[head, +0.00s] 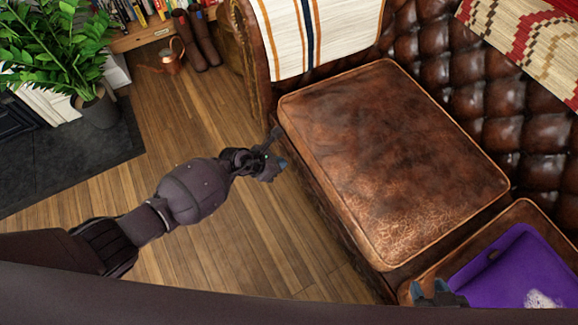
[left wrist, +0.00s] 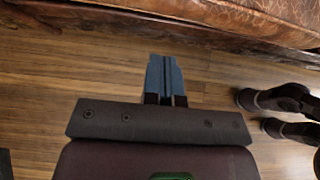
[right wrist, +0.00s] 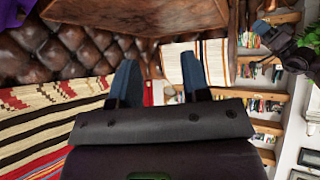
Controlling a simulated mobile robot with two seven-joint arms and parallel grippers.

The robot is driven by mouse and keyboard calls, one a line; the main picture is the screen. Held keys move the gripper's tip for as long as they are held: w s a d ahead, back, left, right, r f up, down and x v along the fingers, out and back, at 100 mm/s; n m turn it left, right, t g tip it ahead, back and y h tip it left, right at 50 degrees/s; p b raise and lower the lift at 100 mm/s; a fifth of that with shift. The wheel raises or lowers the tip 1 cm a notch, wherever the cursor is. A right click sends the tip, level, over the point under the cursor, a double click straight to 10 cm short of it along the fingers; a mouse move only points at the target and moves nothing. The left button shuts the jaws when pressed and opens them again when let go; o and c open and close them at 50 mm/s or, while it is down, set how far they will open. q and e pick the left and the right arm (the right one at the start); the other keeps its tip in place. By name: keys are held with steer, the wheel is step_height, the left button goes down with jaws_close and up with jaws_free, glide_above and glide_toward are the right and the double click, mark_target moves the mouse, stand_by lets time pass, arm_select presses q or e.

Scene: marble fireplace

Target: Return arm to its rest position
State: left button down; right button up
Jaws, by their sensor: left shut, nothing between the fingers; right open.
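My left arm (head: 195,190) reaches in from the left of the head view. Its gripper (head: 281,164) hangs over the wooden floor beside the front of the brown leather sofa (head: 390,160). In the left wrist view, the left gripper's blue fingers (left wrist: 166,76) are together with nothing between them. My right gripper (head: 437,293) shows at the bottom right of the head view, by a purple item (head: 515,265) on the sofa. In the right wrist view, its fingers (right wrist: 161,80) are apart and empty. Most of my right arm is hidden.
A striped cloth (head: 320,35) drapes the sofa arm, and a patterned blanket (head: 525,45) lies over the backrest. A potted plant (head: 100,108), a copper watering can (head: 172,58) and boots (head: 197,40) stand at the far left. The floor (head: 170,130) around my left arm is clear.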

arm_select(q)
steer(key=shift+v, duration=0.85)
arm_select(e)
steer(key=shift+s+d+f, duration=0.1)
steer(key=shift+s, duration=0.15)
arm_select(q)
steer(key=shift+f, duration=0.1)
steer(key=shift+s, duration=0.1)
steer(key=s+a+r+n+t+p, duration=0.35)
steer(key=s+r+n, duration=0.3)
steer(key=n, duration=0.45)
steer(key=s+a+r+n+t+p, duration=0.2)
steer(key=s+r+n+t, duration=0.3)
steer(key=r+n, duration=0.5)
steer(key=s+a+r+n+g+y+p, duration=0.1)
steer(key=s+a+r+n+y+p, duration=0.1)
steer(key=s+a+n, duration=0.5)
steer(key=s+a+r+n+g+y+p, duration=0.1)
steer(key=s+a+n+y, duration=0.4)
steer(key=s+n, duration=0.8)
steer(key=a+r+n+p, duration=0.1)
steer(key=a+n+p, duration=0.1)
steer(key=n, duration=0.3)
steer(key=shift+s, duration=0.25)
arm_select(e)
step_height(320, 180, up, 9)
steer(key=t, duration=0.1)
steer(key=shift+w+m, duration=0.3)
steer(key=shift+m, duration=0.1)
